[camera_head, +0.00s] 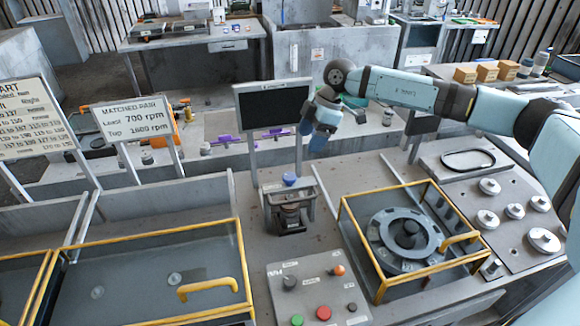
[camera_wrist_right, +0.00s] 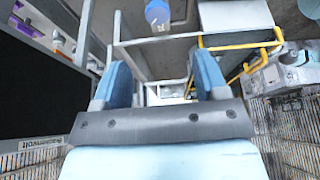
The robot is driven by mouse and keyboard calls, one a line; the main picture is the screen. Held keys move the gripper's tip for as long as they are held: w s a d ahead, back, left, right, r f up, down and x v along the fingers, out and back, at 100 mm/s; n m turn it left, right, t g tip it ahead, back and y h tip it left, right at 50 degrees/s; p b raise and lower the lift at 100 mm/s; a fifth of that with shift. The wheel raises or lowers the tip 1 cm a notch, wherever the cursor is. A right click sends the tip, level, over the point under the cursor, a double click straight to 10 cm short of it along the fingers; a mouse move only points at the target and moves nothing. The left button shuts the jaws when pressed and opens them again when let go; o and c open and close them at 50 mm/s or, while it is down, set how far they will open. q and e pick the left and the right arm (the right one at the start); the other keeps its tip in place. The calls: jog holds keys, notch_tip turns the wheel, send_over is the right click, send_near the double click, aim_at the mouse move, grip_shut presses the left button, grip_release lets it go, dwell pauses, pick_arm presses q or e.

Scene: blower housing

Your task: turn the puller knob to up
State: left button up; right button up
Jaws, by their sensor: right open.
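A small grey metal device (camera_head: 290,215) stands at the table's middle, with a blue round knob (camera_head: 290,179) at its back. The blue knob also shows at the top of the right wrist view (camera_wrist_right: 158,14), beyond my fingers. No readable label marks it as the puller knob, and its turn position cannot be told. My right gripper (camera_head: 322,118) is beside the dark monitor, above and behind the knob and apart from it. In the right wrist view its blue fingers (camera_wrist_right: 161,80) are spread with nothing between them. My left gripper is out of view.
The black monitor (camera_head: 273,105) is close to my right gripper. A control box (camera_head: 318,292) with black, red, green and orange controls is in front. Yellow-framed covers stand left (camera_head: 150,236) and right (camera_head: 350,208) of the device. Metal discs (camera_head: 489,186) lie at the right.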

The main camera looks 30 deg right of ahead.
aim_at(290, 176)
jog(key=p+x, duration=0.2)
jog(key=x, duration=0.8)
jog(key=shift+w+a+f, duration=0.15)
jog(key=shift+a+f, duration=0.25)
jog(key=shift+f, duration=0.4)
jog(key=shift+w+f, duration=0.15)
jog(key=shift+f, duration=0.1)
jog(key=c, duration=0.9)
